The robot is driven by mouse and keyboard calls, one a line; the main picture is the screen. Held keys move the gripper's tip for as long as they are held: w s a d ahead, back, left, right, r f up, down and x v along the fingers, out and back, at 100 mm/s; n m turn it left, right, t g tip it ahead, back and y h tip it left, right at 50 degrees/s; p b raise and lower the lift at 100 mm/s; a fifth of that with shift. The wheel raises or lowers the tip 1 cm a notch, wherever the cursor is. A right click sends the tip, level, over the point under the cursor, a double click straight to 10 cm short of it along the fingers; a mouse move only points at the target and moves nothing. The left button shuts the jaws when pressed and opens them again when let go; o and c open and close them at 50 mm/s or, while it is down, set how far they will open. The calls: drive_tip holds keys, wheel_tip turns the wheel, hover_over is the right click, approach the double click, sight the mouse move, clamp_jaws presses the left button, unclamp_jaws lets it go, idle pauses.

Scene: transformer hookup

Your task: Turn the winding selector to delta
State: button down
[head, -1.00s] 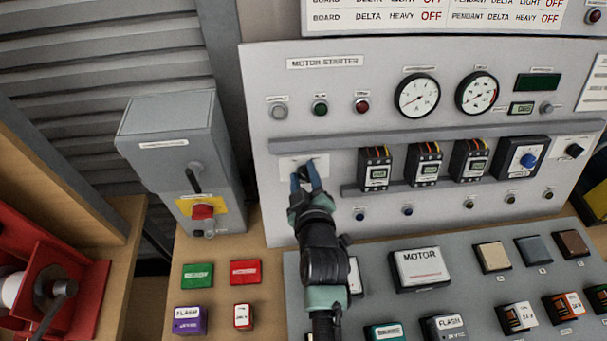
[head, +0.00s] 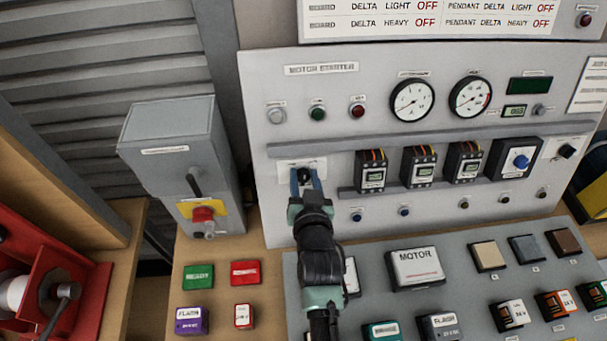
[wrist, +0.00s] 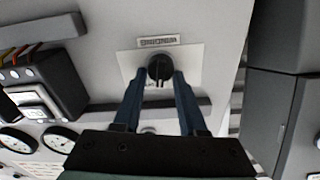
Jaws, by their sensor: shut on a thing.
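A round black selector knob (head: 305,175) sits on a white plate (head: 289,168) at the lower left of the motor starter panel. In the wrist view the knob (wrist: 159,68) is on its plate (wrist: 127,63), with a label strip whose words I cannot read. My gripper (head: 306,183) has one blue finger on each side of the knob and is shut on it. The wrist view shows the fingers (wrist: 159,88) flanking the knob. The knob's pointer direction and position marks are too small to read.
To the right on the panel (head: 390,60) are several contactors (head: 418,166), a blue knob (head: 521,161) and another black knob (head: 567,151). A grey switch box (head: 170,140) stands at the left. A sloped desk (head: 450,240) with several blocks lies below.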

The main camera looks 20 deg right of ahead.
drive_tip(key=m, duration=0.3)
drive_tip(key=m+p, duration=0.1)
drive_tip(key=m, duration=0.1)
drive_tip(key=shift+s+d+f+m, duration=0.1)
drive_tip(key=shift+d+m, duration=0.05)
drive_tip(key=shift+m, duration=0.25)
idle(0.4)
drive_tip(key=shift+c, duration=2.4)
unclamp_jaws()
drive_tip(key=b+v, duration=0.2)
drive_tip(key=v, duration=1.1)
